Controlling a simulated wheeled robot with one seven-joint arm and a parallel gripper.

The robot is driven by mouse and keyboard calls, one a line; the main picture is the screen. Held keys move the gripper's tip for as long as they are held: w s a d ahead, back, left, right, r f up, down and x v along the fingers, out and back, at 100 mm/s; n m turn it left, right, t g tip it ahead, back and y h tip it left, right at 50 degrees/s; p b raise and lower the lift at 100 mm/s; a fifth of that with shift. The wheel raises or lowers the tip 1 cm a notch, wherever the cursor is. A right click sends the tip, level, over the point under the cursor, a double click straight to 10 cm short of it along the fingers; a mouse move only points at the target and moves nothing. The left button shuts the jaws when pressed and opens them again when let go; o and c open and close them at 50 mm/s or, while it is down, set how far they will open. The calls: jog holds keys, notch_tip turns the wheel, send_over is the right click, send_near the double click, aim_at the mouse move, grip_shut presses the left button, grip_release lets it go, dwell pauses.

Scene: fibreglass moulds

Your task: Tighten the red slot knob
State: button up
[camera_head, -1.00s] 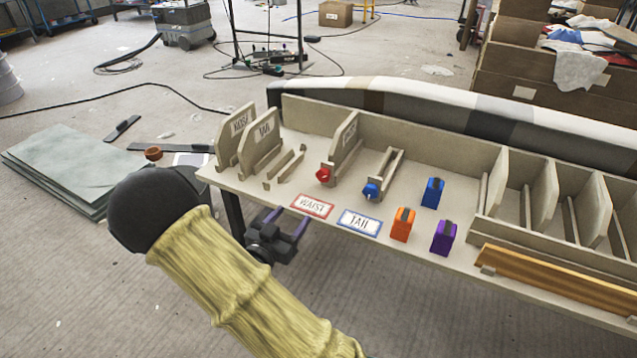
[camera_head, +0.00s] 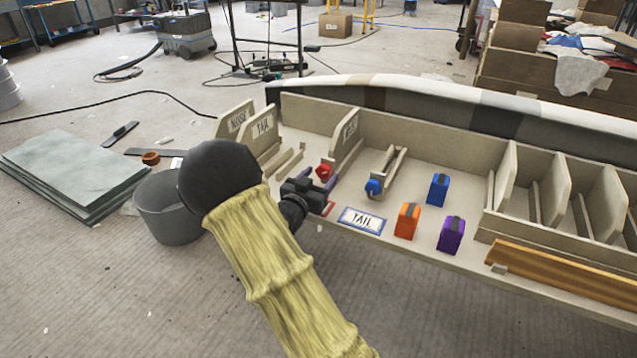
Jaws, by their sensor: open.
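The red slot knob (camera_head: 324,170) sits at the front end of a slot that holds an upright board (camera_head: 347,137) on the bench (camera_head: 400,228). My gripper (camera_head: 322,180) is open, with its purple fingers close in front of the red knob, and the knob shows just beyond them. I cannot tell whether the fingers touch it. The gripper body covers most of the red-bordered label on the bench edge. A blue knob (camera_head: 373,187) sits on the empty slot to the right, behind the "TAIL" label (camera_head: 362,220).
An orange block (camera_head: 407,221), a purple block (camera_head: 450,236) and a blue block (camera_head: 438,190) stand on the bench to the right. Upright labelled boards (camera_head: 262,132) stand at left. A grey bin (camera_head: 168,215) stands on the floor by my arm.

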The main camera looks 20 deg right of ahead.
jog(key=shift+d, duration=0.15)
jog(key=c, duration=1)
jog(key=shift+f+m+b, duration=0.1)
jog(key=shift+m+b, duration=0.45)
jog(key=shift+m, duration=1.15)
jog(key=shift+w+m+b, duration=0.1)
jog(key=shift+m+b, duration=0.45)
jog(key=shift+m, duration=0.75)
